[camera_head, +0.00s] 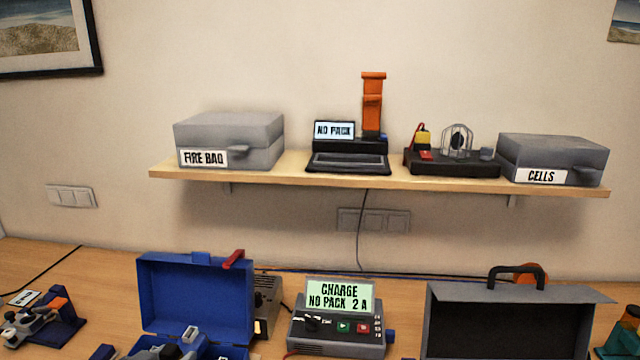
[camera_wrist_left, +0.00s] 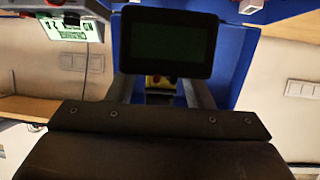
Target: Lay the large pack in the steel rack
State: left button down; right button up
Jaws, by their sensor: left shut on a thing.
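My left gripper (camera_head: 178,350) is low in the head view, at the open blue box (camera_head: 196,293), with its fingertips cut off or hidden. In the left wrist view its jaws (camera_wrist_left: 164,88) are shut on a small yellow thing with red spots (camera_wrist_left: 160,82), mostly hidden behind a dark plate. I cannot tell whether this is the large pack. The blue box (camera_wrist_left: 232,85) fills the background there. I cannot make out a steel rack for certain. My right gripper is not in view.
A charger (camera_head: 338,318) reading "CHARGE NO PACK 2 A" stands right of the blue box. A grey case (camera_head: 505,322) is further right. The shelf (camera_head: 300,170) above holds a "FIRE BAG" box (camera_head: 230,140), a "NO PACK" device (camera_head: 347,152) and a "CELLS" box (camera_head: 552,158).

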pick_arm(q)
jog(key=s+d+r+m+g+h+b, duration=0.1)
jog(key=s+d+r+m+h, duration=0.3)
jog(key=s+d, duration=0.6)
jog(key=w+a+f+n+y, duration=0.2)
jog(key=w+a, duration=0.4)
jog(key=w+a+f+n+t+y+p, duration=0.1)
jog(key=w+a+f+n+y, duration=0.1)
jog(key=w+a, duration=0.4)
jog(key=shift+w+a+n+y+p, duration=0.2)
jog(key=shift+a+n+y+p, duration=0.1)
jog(key=shift+a+n+y, duration=0.25)
jog(key=shift+d+f, duration=0.1)
jog(key=shift+f, duration=0.05)
notch_tip(320, 180, down, 6)
jog(key=shift+r, duration=0.25)
notch_tip(320, 180, down, 4)
jog(key=shift+r+p, duration=0.1)
jog(key=shift+p, duration=0.6)
jog(key=shift+f, duration=0.25)
jog(key=c, duration=0.7)
grip_release()
jog(key=shift+s+f, duration=0.1)
